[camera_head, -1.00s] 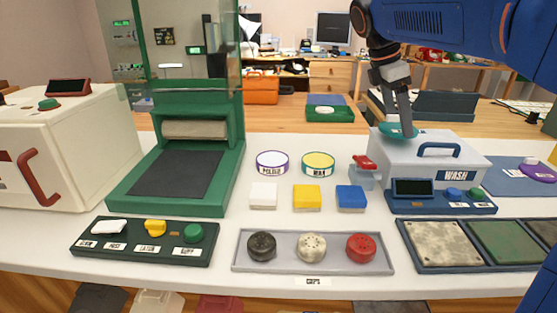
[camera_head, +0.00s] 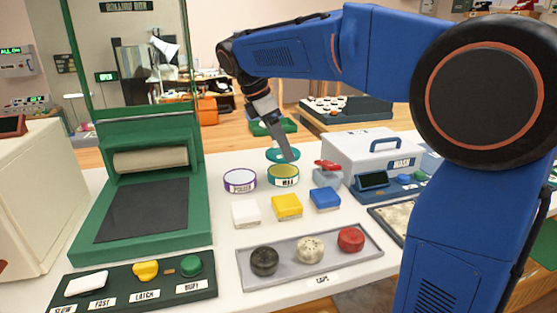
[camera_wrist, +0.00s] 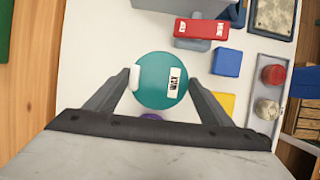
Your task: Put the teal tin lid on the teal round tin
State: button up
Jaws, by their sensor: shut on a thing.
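The teal tin lid (camera_head: 274,155) is held level at the tips of my gripper (camera_head: 289,156). In the wrist view the lid (camera_wrist: 155,92) is a teal disc between my two fingers, with a white "WAX" label on its right part. The teal round tin (camera_head: 283,179) stands on the white table with its top open and yellow inside, and a "WAX" label on its front. In the head view the lid appears just above and behind the tin, apart from it. In the wrist view the lid hides the tin.
A purple-rimmed tin (camera_head: 240,182) stands close to the left of the teal tin. White, yellow (camera_head: 287,206) and blue blocks lie in front. A red-topped item (camera_head: 327,172) and a grey WASH box (camera_head: 372,155) stand to the right. The green press (camera_head: 140,190) is left.

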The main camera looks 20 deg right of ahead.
aim_at(279, 153)
jog(key=shift+d+f, duration=0.1)
jog(key=shift+f, duration=2.2)
jog(key=shift+f, duration=0.1)
jog(key=o, duration=1)
jog(key=shift+o, duration=0.2)
jog(key=v, duration=1.2)
jog(key=shift+s, duration=0.1)
